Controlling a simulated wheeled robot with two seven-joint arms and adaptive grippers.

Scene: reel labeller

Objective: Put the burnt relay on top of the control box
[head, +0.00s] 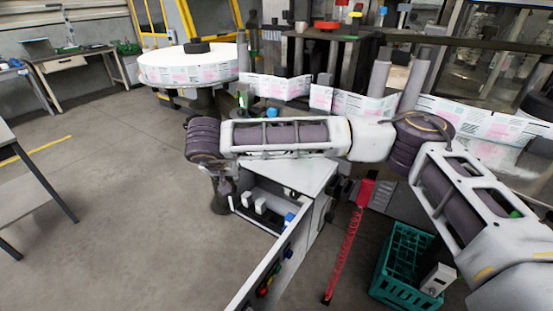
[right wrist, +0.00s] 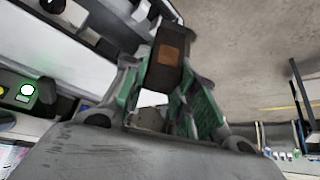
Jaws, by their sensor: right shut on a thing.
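The burnt relay (right wrist: 170,55) is a dark block with a brown scorched patch. In the right wrist view it sits between the green-padded fingers of my right gripper (right wrist: 168,75), which is shut on it. In the head view my right gripper (head: 223,182) hangs at the left edge of the control box (head: 308,174), and I cannot make out the relay there. The control box is a pale cabinet with a flat top, its front open and its door swung toward me. White relays (head: 261,206) and a blue part (head: 289,218) show inside. My left gripper is not in view.
A teal crate (head: 395,287) stands on the floor at right, with a small white box (head: 437,279) at its edge.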

